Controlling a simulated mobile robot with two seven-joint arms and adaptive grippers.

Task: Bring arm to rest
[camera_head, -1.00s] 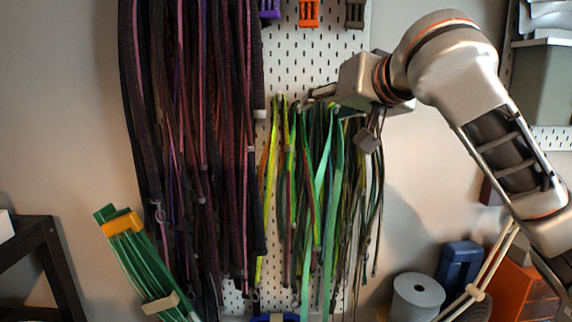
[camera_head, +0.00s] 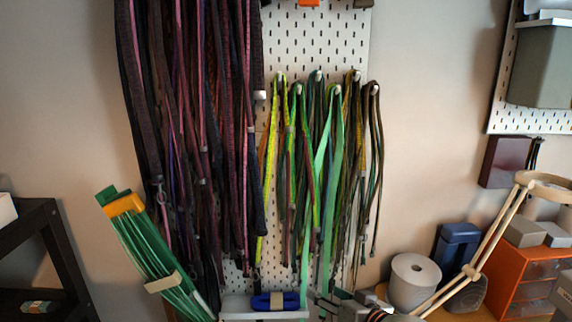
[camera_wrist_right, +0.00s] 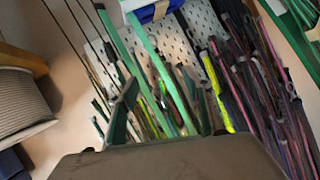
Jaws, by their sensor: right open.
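My right gripper (camera_head: 332,303) shows at the bottom edge of the head view, partly cut off, with its open jaws low in front of the pegboard. Nothing is seen held in it. Behind and above it, green and yellow cords (camera_head: 318,190) hang from pegs, their lower ends near the gripper. In the right wrist view the dark gripper body (camera_wrist_right: 170,162) fills the bottom, and the same hanging cords (camera_wrist_right: 160,75) lie beyond it. I cannot tell whether the gripper touches any strand. My left gripper is not in view.
Dark purple straps (camera_head: 195,140) hang left of the cords. A blue bundle (camera_head: 275,301) lies on a white ledge (camera_head: 235,308). A grey spool (camera_head: 414,281), wooden sticks (camera_head: 480,262) and an orange drawer unit (camera_head: 530,285) stand right. A green bundle (camera_head: 150,255) leans left.

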